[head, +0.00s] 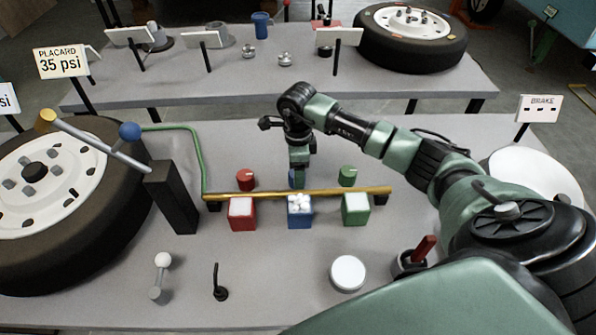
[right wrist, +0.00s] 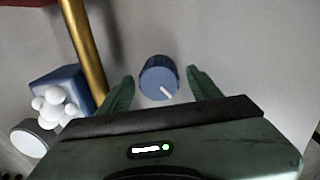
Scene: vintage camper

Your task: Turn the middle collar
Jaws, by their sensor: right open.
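The middle collar is a blue ridged knob (right wrist: 159,77) with a white pointer line on its top. It stands behind the brass rail; in the head view my right gripper (head: 298,178) is over it and hides most of it. In the right wrist view my right gripper (right wrist: 160,88) is open, with one green finger on either side of the blue collar and gaps showing between. The red collar (head: 246,180) stands to the left and the green collar (head: 348,176) to the right. My left gripper is not in view.
A brass rail (head: 330,191) runs in front of the collars. Red (head: 242,214), blue (head: 300,218) and green (head: 356,209) blocks stand before it, with white balls on the blue one. A large wheel (head: 60,200) is at left. A white disc (head: 348,273) lies in front.

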